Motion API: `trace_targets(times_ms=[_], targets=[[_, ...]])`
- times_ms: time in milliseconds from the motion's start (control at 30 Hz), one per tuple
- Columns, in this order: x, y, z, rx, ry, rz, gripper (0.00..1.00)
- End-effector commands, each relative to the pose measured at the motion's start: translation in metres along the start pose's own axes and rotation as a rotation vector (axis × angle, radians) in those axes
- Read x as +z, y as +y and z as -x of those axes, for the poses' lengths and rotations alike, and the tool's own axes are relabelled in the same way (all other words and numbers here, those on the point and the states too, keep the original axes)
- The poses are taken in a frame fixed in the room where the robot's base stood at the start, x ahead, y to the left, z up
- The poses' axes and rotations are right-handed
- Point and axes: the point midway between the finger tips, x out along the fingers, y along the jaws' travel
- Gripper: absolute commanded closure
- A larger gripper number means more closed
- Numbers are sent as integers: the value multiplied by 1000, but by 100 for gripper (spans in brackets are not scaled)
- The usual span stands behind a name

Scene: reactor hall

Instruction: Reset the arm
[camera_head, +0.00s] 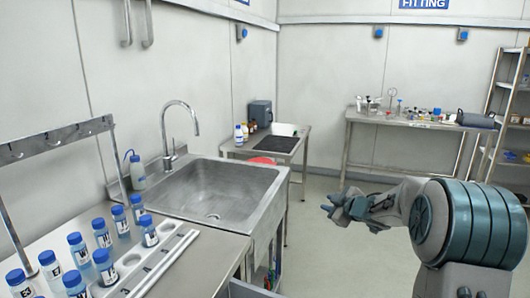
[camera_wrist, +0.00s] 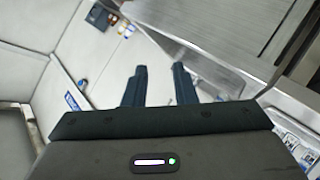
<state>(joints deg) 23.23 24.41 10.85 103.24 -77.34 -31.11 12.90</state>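My arm reaches in from the right side of the head view, with its grey and teal links bent. My gripper (camera_head: 345,207) is over open floor, to the right of the sink. In the wrist view my gripper (camera_wrist: 159,72) shows two dark fingers standing apart with nothing between them. It touches nothing that I can see.
A steel sink (camera_head: 222,193) is set in the left counter. A steel table (camera_head: 420,122) with lab items stands at the back wall, and a shelf (camera_head: 508,110) at the far right. The floor between is clear.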

Motion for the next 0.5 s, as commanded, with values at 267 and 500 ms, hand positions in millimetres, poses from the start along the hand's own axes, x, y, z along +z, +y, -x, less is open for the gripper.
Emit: trace_targets(times_ms=[267, 500], targets=[[-25, 2, 94, 214, -348, -230, 75], [-24, -60, 195, 246, -637, -516, 75]])
